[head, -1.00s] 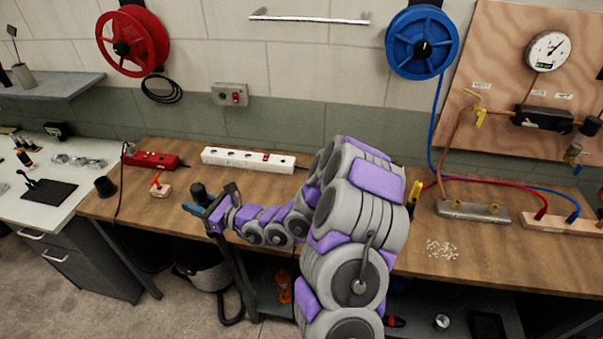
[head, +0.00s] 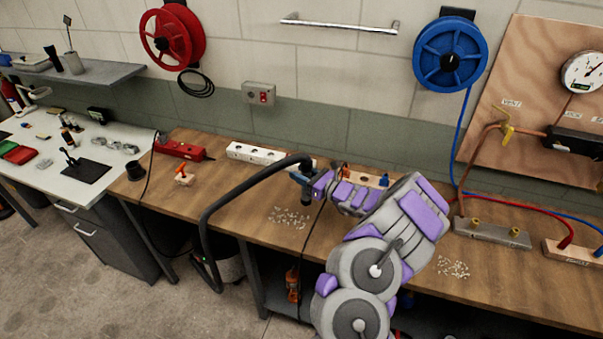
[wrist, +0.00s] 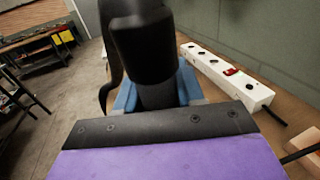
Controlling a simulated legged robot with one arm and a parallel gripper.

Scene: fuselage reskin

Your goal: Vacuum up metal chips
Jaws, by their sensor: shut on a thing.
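One pile of pale metal chips (head: 289,216) lies on the wooden bench, just below and left of my gripper. A second pile of chips (head: 453,267) lies on the bench to the right of my arm. My gripper (head: 301,178) is shut on the black vacuum hose nozzle (head: 306,196), which points down over the bench near the first pile. The hose (head: 232,187) arcs left and down toward the floor. In the wrist view the dark nozzle (wrist: 140,45) fills the middle, between the blue fingers (wrist: 156,98). The nozzle hides its tip and any chips there.
A vacuum canister (head: 222,262) stands below.

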